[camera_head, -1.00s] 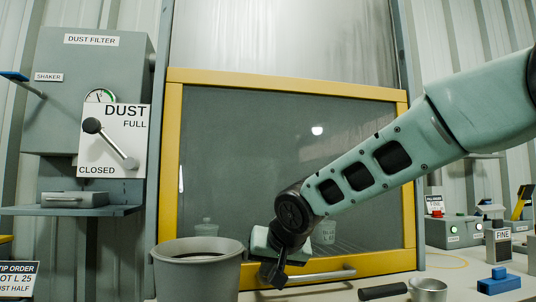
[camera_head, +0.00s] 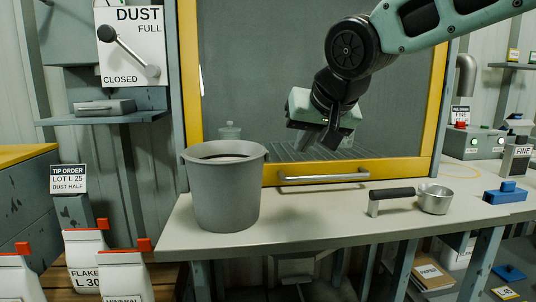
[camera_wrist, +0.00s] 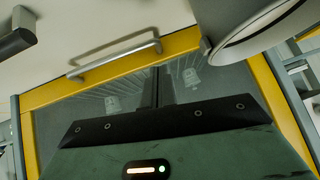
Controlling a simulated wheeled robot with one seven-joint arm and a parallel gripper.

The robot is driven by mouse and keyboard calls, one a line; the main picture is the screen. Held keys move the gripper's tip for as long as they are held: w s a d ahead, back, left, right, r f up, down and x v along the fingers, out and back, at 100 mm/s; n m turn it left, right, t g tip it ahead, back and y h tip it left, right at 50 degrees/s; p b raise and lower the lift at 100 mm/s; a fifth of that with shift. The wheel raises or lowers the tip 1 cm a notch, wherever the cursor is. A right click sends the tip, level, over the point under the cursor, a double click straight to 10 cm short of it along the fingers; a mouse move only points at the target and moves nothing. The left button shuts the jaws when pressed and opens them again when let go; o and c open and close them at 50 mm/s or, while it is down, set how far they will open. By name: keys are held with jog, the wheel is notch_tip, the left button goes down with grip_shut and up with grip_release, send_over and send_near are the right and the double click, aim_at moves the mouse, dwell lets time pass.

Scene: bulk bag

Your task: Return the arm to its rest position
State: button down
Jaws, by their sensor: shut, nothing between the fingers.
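My arm reaches in from the upper right in the head view, bent at a dark joint. My gripper (camera_head: 322,138) hangs in the air in front of the dark window panel (camera_head: 270,75) of the yellow-framed cabinet. It is above the horizontal bar handle (camera_head: 323,178), apart from it and empty. The fingers are shut. In the wrist view the dark edge of the gripper body fills the lower middle, with the bar handle (camera_wrist: 115,58) beyond it.
A grey bucket (camera_head: 225,195) stands on the bench (camera_head: 310,225), left of my gripper. A black-handled metal scoop (camera_head: 433,199) and a blue block (camera_head: 505,194) lie to the right. A lever (camera_head: 128,52) on the dust panel is at left. Bags (camera_head: 85,262) stand below left.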

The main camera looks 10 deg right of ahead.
jog(key=s+f+n+g, duration=0.1)
jog(key=s+f, duration=0.3)
jog(key=s+a+f+n+g, duration=0.1)
jog(key=s+f, duration=0.3)
jog(key=s+a+f+n+g, duration=0.1)
jog(key=s+f+g, duration=0.1)
jog(key=s+f, duration=0.1)
jog(key=shift+s+a+f+n, duration=0.25)
jog(key=shift+s+f+n, duration=0.15)
jog(key=shift+f, duration=0.35)
jog(key=s+d+f+n+g+h, duration=0.1)
jog(key=s+d+f+n+g, duration=0.1)
jog(key=s+f, duration=0.45)
jog(key=s+d+f+n+g, duration=0.15)
jog(key=s+f, duration=0.25)
jog(key=s, duration=0.5)
notch_tip(320, 180, up, 20)
jog(key=p, duration=1.9)
jog(key=shift+s+a+f+g, duration=0.15)
jog(key=shift+a+f+g, duration=0.1)
jog(key=shift+g, duration=0.2)
